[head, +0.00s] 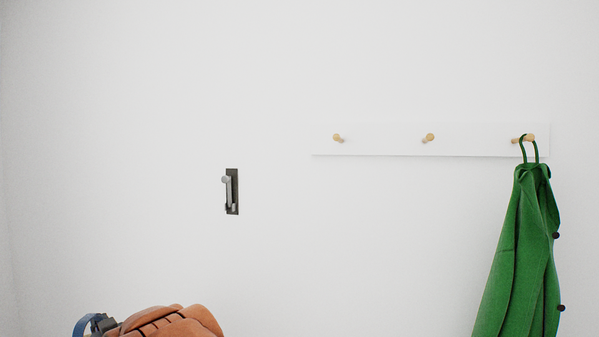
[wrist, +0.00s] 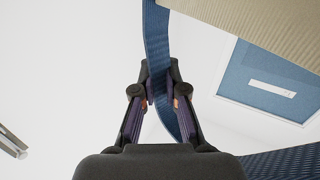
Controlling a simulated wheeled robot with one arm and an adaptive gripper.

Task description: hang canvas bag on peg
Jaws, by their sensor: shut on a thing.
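The peg rail (head: 375,141) is a white board on the white wall, with three wooden pegs in the head view. The left peg (head: 338,138) and middle peg (head: 428,138) are bare. The right peg (head: 526,138) bears a green garment (head: 520,255) by its loop. My gripper (wrist: 160,92) is shut on a blue woven strap (wrist: 156,35) in the wrist view. A beige ribbed surface at the upper right looks like the canvas bag (wrist: 260,22). In the head view, a blue strap curve (head: 80,325) shows at the bottom left, below rail height; the bag's body is out of frame there.
A dark plate with a metal hook (head: 232,191) is on the wall left of the rail. A metal piece (wrist: 14,146) shows at the wrist view's left edge. A blue panel with a white frame (wrist: 265,75) is at its right. The wall between hook and rail is clear.

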